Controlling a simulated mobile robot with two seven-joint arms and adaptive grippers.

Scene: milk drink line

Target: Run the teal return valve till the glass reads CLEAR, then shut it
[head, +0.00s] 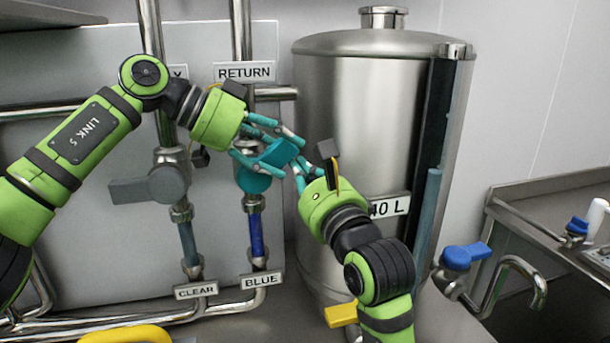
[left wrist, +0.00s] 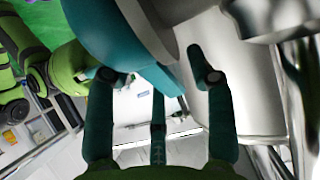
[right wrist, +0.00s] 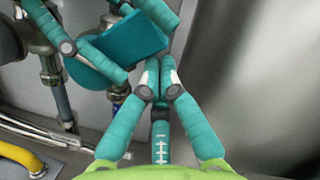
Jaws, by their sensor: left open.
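The teal return valve (head: 254,181) sits on the pipe below the RETURN sign (head: 245,72). Its teal handle (head: 280,152) points up and right; it also shows in the right wrist view (right wrist: 130,45). My left gripper (head: 270,143) is open, its fingers spread around the handle; I cannot tell whether they touch it. In the left wrist view the valve (left wrist: 130,50) fills the space beyond the fingers. My right gripper (head: 304,170) is just right of the handle, its fingertips together and nothing visible between them. Below the valve, a glass (head: 256,236) looks blue, above a BLUE plate (head: 262,281).
A grey valve (head: 160,186) and a greyish-blue glass (head: 188,244) stand left, above a CLEAR plate (head: 195,290). A steel 40 L tank (head: 350,110) stands close on the right. A blue-handled tap (head: 466,255) and yellow handles (head: 125,335) are lower down.

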